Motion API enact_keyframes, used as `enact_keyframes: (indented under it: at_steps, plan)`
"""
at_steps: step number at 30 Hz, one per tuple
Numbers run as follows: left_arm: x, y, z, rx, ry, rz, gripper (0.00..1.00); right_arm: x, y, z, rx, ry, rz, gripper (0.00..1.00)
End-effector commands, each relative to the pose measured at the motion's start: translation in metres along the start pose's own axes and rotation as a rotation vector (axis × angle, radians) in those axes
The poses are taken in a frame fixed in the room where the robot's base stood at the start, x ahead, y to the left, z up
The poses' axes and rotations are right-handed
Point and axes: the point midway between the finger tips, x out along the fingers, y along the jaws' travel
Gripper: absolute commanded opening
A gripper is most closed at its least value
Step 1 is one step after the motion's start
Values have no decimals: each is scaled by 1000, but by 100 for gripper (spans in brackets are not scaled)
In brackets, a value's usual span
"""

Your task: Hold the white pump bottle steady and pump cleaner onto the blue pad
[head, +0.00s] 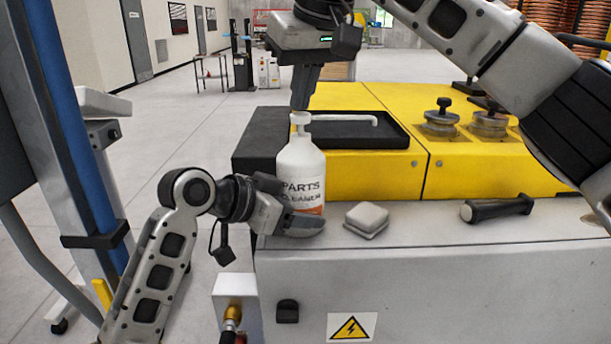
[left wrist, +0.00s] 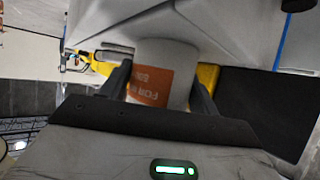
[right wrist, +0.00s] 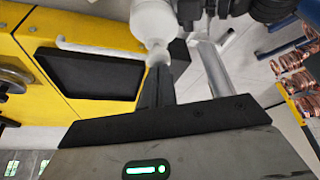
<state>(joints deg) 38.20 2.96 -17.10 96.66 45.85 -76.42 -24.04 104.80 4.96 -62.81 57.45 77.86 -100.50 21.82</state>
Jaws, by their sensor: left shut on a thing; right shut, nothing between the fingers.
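The white pump bottle (head: 301,163), labelled "PARTS" with an orange band, stands upright at the left end of the grey bench top. My left gripper (head: 290,217) is shut around its lower body; the left wrist view shows the bottle (left wrist: 165,72) between both fingers. The pump's white spout (head: 345,117) points right. My right gripper (head: 300,103) is shut and empty, pointing down with its tips at the pump head; in the right wrist view the tips meet the pump head (right wrist: 158,58), though exact contact is unclear. A pale grey, rounded pad (head: 367,218) lies right of the bottle; no clearly blue pad shows.
A black tray (head: 350,140) sits on the yellow housing (head: 480,172) behind the bottle. A black-handled tool (head: 497,208) lies at right on the bench. Knobbed fittings (head: 441,118) stand on the housing. The bench top (head: 420,232) between pad and tool is clear.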

Motion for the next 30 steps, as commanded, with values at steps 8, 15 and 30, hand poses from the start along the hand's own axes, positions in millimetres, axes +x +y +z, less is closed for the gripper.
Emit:
enact_keyframes:
  at_steps: [8,15,30]
  plan:
    - [0,1,0,1,0,1,48,6,1,2,1,-8,1,0]
    - [0,1,0,1,1,2,48,-3,0,-2,1,-8,2,0]
    - [0,1,0,1,1,1,48,-21,0,-9,-1,-6,0,0]
